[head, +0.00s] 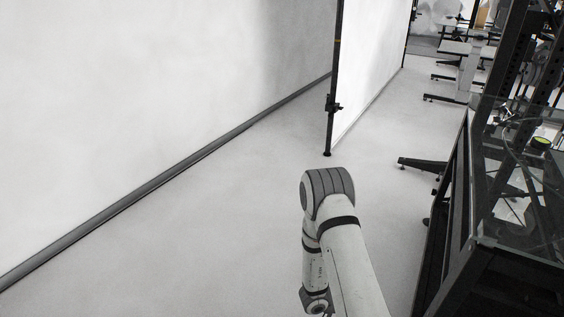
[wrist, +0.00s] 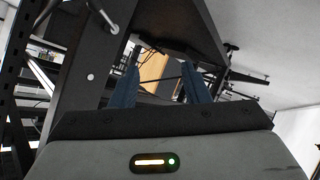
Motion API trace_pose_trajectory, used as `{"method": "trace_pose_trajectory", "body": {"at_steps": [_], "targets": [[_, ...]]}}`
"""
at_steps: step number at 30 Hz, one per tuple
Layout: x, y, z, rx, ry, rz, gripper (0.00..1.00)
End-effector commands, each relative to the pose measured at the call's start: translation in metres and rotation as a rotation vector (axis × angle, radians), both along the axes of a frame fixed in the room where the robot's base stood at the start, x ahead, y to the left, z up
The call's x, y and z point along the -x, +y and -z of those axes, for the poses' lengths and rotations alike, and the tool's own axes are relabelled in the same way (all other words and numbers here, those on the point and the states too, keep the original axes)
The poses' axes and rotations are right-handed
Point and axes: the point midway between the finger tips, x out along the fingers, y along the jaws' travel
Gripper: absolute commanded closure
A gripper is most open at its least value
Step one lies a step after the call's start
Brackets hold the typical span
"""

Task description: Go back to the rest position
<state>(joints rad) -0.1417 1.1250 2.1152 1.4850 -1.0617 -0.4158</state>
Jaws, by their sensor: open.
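My gripper (wrist: 158,88) shows in the wrist view with its two blue fingers apart and nothing between them. Behind the fingers are the dark frame and underside of a rack or table. In the head view my arm is folded at the lower middle, its elbow raised over the pale floor. My gripper is hidden from the head view.
A dark-framed table with a glass top (head: 530,240) stands close to the right of my arm. A white wall (head: 150,90) runs along the left, and a white panel on a black post (head: 331,110) stands ahead. Pale floor (head: 220,215) is clear between. Desks (head: 465,60) stand farther back.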

Motion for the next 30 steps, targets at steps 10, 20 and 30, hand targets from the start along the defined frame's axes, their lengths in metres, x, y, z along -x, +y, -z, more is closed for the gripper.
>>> {"method": "trace_pose_trajectory", "body": {"at_steps": [10, 20, 30], "targets": [[-0.094, 0.075, -0.166, -0.503, -0.187, -0.288, 0.58], [-0.085, 0.143, -0.339, -0.812, -0.15, -0.603, 0.58], [0.011, 0.167, -0.491, -0.913, 0.076, -0.849, 0.58]]}}
